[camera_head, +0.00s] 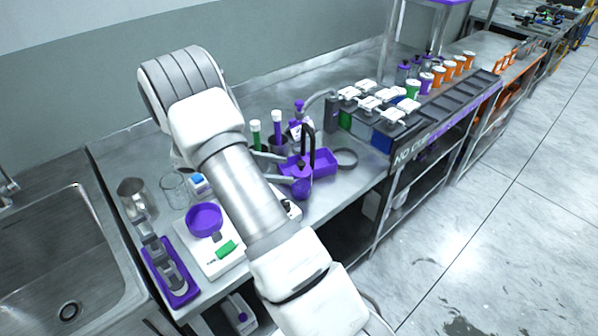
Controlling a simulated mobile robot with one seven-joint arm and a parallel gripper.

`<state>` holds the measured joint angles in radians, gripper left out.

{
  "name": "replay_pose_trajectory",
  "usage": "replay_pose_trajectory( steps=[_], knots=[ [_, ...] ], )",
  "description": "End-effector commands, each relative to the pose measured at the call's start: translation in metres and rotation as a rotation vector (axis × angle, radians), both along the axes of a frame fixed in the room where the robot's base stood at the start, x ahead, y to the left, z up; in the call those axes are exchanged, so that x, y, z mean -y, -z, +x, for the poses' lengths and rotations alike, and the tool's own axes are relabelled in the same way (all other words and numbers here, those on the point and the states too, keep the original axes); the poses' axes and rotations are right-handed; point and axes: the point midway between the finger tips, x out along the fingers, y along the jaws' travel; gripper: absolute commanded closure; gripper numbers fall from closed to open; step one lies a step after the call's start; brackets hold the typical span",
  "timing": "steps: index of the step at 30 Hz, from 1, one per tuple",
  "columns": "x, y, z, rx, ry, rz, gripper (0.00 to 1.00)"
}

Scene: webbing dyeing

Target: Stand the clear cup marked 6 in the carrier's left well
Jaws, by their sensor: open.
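A clear, empty-looking cup (173,191) stands upright on the steel bench at left, beside a metal beaker; I cannot read a 6 on it. The purple carrier (326,163) with a black upright handle stands mid-bench, right of my arm. Its right tray part shows. Its left side is partly covered by a purple vessel and my arm, so I cannot tell what is in the left well. My gripper (283,168) is mostly hidden behind my forearm. Its grey fingers appear apart at the carrier's left side, well away from the clear cup.
A metal beaker (132,197), a purple dish (204,219) on a white scale and a purple tray (172,272) crowd the left end by the sink (60,250). Capped tubes (277,125) stand behind the carrier. A rack of white-topped containers (372,104) fills the right.

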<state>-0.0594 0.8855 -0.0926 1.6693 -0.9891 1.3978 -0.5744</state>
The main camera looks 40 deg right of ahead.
Motion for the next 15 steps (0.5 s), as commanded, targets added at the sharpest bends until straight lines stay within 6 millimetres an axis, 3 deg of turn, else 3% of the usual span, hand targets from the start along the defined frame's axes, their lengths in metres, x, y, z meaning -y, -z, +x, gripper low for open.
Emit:
replay_pose_trajectory(
  steps=[8, 15],
  knots=[
    [-0.025, -0.013, 0.01, 0.008, 0.004, 0.004, 0.16],
    [-0.039, -0.053, -0.009, 0.176, 0.088, 0.1, 0.16]
  ],
)
